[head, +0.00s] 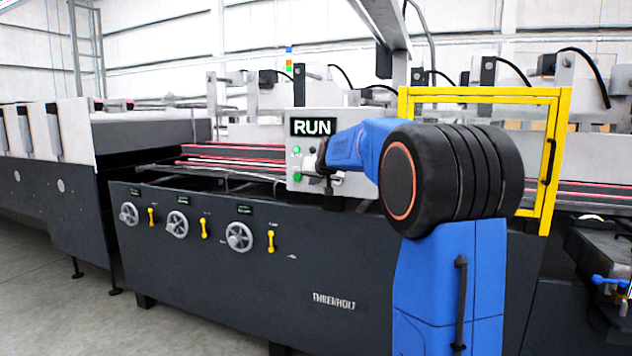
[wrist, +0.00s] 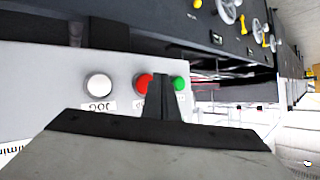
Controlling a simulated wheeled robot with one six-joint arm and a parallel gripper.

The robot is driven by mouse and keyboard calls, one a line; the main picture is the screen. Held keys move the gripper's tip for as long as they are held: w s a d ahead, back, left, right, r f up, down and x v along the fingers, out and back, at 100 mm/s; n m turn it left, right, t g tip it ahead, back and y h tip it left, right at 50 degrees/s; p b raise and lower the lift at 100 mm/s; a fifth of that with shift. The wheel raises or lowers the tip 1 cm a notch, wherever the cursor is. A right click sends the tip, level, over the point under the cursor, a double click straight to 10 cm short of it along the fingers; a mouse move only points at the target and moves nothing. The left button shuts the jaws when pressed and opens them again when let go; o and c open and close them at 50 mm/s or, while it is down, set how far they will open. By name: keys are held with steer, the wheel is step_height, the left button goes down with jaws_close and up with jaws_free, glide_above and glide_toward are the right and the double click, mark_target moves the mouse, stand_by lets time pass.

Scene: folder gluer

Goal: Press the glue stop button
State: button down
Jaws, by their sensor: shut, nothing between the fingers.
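A light grey control panel (head: 354,185) stands on the machine under a RUN display. In the wrist view the panel (wrist: 40,85) carries a white button (wrist: 98,86), a red button (wrist: 142,85) and a green button (wrist: 181,83). The white one has a label that seems to read JOG, upside down. My gripper (wrist: 161,78) is shut and empty. Its fingers stand before the panel between the red and green buttons and cover the red one's edge. Contact cannot be told. The labels by these two are mostly hidden. In the head view my gripper (head: 314,162) is at the panel's left part.
The RUN display (head: 312,127) sits at the panel's top. Handwheels (head: 239,237) and yellow levers (head: 271,241) line the dark machine front below left. A yellow guard frame (head: 480,92) stands at right behind my arm. Open grey floor (head: 60,290) lies at front left.

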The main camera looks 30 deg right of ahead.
stand_by(0.7)
steer(key=shift+w+d, duration=0.3)
steer(key=shift+w+d, duration=0.3)
steer(key=shift+d, duration=0.1)
stand_by(1.0)
stand_by(0.3)
steer(key=shift+s+a, duration=0.6)
steer(key=shift+a, duration=0.1)
steer(key=shift+s+a, duration=0.8)
steer(key=shift+a, duration=0.2)
steer(key=shift+s+a, duration=0.75)
steer(key=shift+a, duration=0.25)
